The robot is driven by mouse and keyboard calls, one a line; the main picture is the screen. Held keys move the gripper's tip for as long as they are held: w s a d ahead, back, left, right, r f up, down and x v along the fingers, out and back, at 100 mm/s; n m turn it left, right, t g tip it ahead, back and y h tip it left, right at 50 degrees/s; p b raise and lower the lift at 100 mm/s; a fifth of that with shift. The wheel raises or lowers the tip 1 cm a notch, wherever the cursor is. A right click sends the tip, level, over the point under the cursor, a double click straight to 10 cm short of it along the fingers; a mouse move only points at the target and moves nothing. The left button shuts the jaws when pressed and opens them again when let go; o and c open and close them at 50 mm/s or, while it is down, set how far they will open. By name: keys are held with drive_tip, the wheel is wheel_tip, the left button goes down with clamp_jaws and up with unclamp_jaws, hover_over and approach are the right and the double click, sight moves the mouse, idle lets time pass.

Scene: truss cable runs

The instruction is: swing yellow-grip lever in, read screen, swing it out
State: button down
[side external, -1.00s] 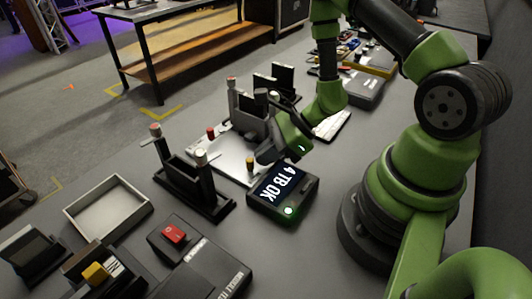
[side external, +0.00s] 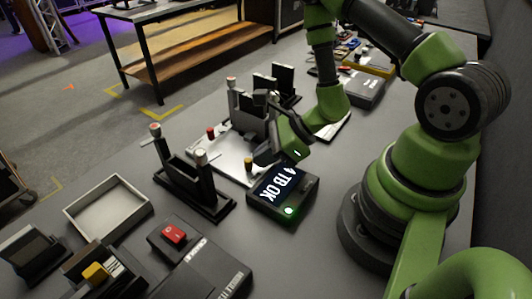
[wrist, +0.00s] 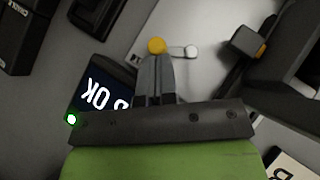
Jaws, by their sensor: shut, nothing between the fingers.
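The yellow-grip lever (side external: 248,163) is on the pale metal plate, left of the screen box. In the wrist view its yellow knob (wrist: 156,45) stands just beyond my fingertips, with a light metal arm running right to a round end. My gripper (side external: 259,158) is shut and empty, its fingertips close beside the knob; I cannot tell whether they touch. The screen (side external: 280,183) on the black box reads "4 TB OK", the first character partly covered by my gripper. A green light (side external: 289,211) glows on the box. In the wrist view my fingers hide part of the screen (wrist: 103,96).
A black stand with two upright posts (side external: 188,188) is left of the plate. Taller dark fixtures (side external: 250,115) stand behind. An empty grey tray (side external: 107,208) and a box with a red switch (side external: 174,233) are nearer the front. Bare table lies between them.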

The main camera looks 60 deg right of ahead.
sight(246, 163)
drive_tip(key=shift+a+m+t+h, duration=0.3)
drive_tip(key=shift+m+h, duration=0.1)
drive_tip(key=shift+m, duration=0.2)
drive_tip(key=shift+w+a, duration=0.65)
drive_tip(key=shift+a, duration=0.15)
drive_tip(key=shift+w+a, duration=0.5)
drive_tip(key=shift+w, duration=0.35)
drive_tip(key=shift+d, duration=0.15)
idle(0.4)
drive_tip(key=shift+w+d, duration=0.1)
drive_tip(key=shift+d, duration=0.7)
drive_tip(key=shift+w+r, duration=0.1)
drive_tip(key=shift+r, duration=0.05)
wheel_tip(246, 163, up, 10)
drive_tip(key=s+a, duration=0.1)
drive_tip(key=shift+a+n+y, duration=0.3)
